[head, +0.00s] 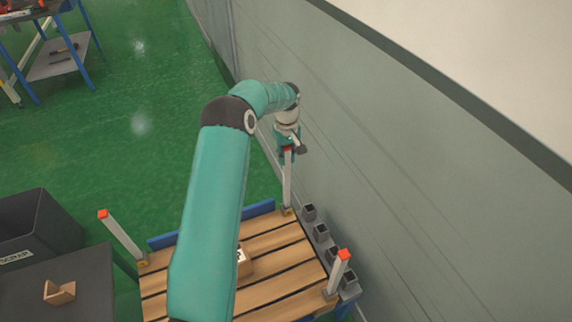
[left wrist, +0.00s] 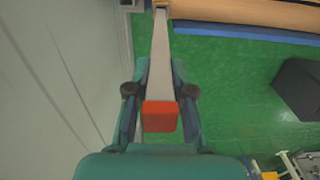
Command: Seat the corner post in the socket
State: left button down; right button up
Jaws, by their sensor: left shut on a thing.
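My left gripper (head: 288,150) is shut on the top of a pale grey corner post (head: 287,182) with a red cap. The post is about upright at the far right corner of the wooden pallet (head: 200,248). Its lower end meets a small yellowish socket (head: 288,212) there; I cannot tell how deep it sits. In the left wrist view the red cap (left wrist: 160,117) is between the fingers (left wrist: 160,100), and the post runs to the socket at the top edge. My right gripper is not in view.
Two other red-capped posts stand at the left (head: 122,238) and near right (head: 338,274) corners. Several dark square holders (head: 320,233) line the pallet's right side, near the grey wall (head: 400,180). A small wooden block (head: 242,262) lies on the slats. A dark scrap bin (head: 40,232) is left.

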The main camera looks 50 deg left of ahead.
aim_at(287, 166)
pick_arm(q)
notch_tip(287, 166, down, 4)
jog(key=shift+r+p, duration=0.1)
jog(key=shift+p, duration=0.25)
jog(key=shift+f, duration=0.3)
jog(key=c, duration=1)
grip_release()
